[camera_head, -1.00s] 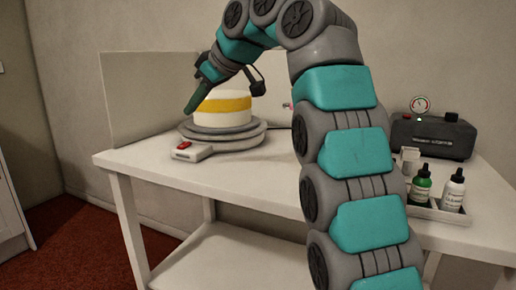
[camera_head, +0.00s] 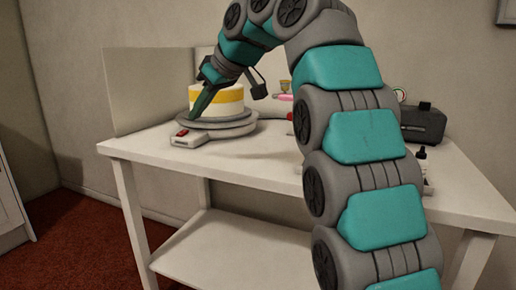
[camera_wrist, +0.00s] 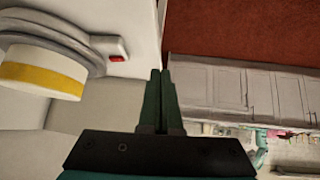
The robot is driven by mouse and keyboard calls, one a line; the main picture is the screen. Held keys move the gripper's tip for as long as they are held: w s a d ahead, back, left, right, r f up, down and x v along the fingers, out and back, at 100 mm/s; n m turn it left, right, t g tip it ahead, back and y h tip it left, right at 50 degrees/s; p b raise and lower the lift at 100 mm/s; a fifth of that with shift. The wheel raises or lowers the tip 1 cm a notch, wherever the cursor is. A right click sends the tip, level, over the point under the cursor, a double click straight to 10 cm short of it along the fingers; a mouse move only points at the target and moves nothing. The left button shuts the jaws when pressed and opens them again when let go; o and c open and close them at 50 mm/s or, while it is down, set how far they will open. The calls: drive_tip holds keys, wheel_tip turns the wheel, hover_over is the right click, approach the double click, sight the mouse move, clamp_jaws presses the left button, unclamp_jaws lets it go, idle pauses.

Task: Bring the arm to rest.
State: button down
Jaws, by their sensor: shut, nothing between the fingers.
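My gripper (camera_head: 200,104) is at the end of the raised, curved arm, in front of the cake turntable in the head view. In the wrist view its two green fingers (camera_wrist: 160,76) lie together, shut with nothing between them. The turntable (camera_head: 215,131) is grey with a red switch (camera_head: 182,133) on its base. On it stands a white cake with a yellow band (camera_head: 231,95). The turntable also shows in the wrist view (camera_wrist: 75,38), with the cake (camera_wrist: 40,72) to the left of the fingers. I cannot tell the exact gap between fingers and turntable.
The white table (camera_head: 270,165) has a lower shelf (camera_head: 230,255) and a back panel (camera_head: 145,90). A dark box (camera_head: 424,124) with a gauge and a small bottle are partly behind my arm. A cabinet (camera_head: 10,205) stands at the left over red floor (camera_head: 75,240).

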drive_tip(key=s+d+f+m+g+h, duration=0.1)
drive_tip(key=s+d+f+m+h, duration=0.1)
drive_tip(key=s+d+f+m, duration=0.4)
drive_tip(key=s+d+f+m+g+h, duration=0.1)
drive_tip(key=s+d+f+m+h, duration=0.1)
drive_tip(key=s+d+f, duration=0.65)
drive_tip(key=s+d+f+m+g+h, duration=0.1)
drive_tip(key=s+d+f+m+g, duration=0.1)
drive_tip(key=s+d+f, duration=0.4)
drive_tip(key=s+d+f+m+g+h+p, duration=0.1)
drive_tip(key=s+d+f, duration=0.6)
drive_tip(key=s+f, duration=0.9)
drive_tip(key=shift+s+d+m+g+h+p, duration=0.15)
drive_tip(key=shift+s+m+g+h+p, duration=0.15)
drive_tip(key=shift+s+m+g+h, duration=0.6)
drive_tip(key=shift+s+n+y, duration=0.2)
drive_tip(key=shift+n+y, duration=0.1)
drive_tip(key=shift+y, duration=0.1)
